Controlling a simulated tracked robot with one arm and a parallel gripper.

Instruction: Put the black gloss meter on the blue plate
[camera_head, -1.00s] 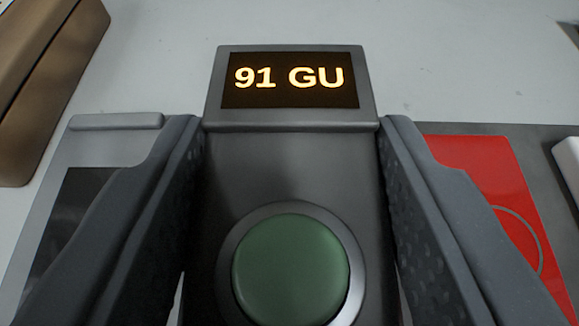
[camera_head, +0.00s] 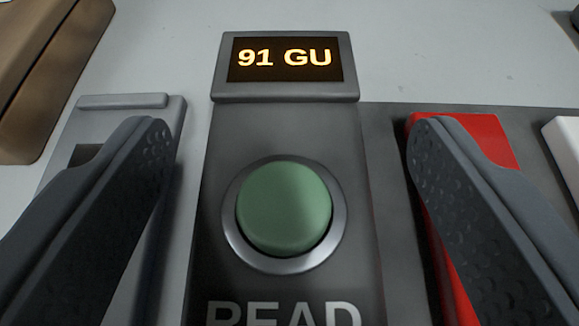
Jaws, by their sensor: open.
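The black gloss meter (camera_head: 285,130) fills the middle of the view. It has a lit display reading "91 GU" at its far end, a large round green button, and the word "READ" partly cut off at the bottom edge. My gripper (camera_head: 288,140) is open, with one finger on each side of the meter. A gap shows between each finger and the meter's sides. No blue plate shows in this view.
A grey object with a raised bar (camera_head: 125,101) lies left of the meter. A red panel (camera_head: 475,140) on a dark grey surface (camera_head: 385,125) lies to the right, with a white block (camera_head: 565,150) beyond. A brown object (camera_head: 40,75) stands at the upper left. Pale surface behind is mostly clear.

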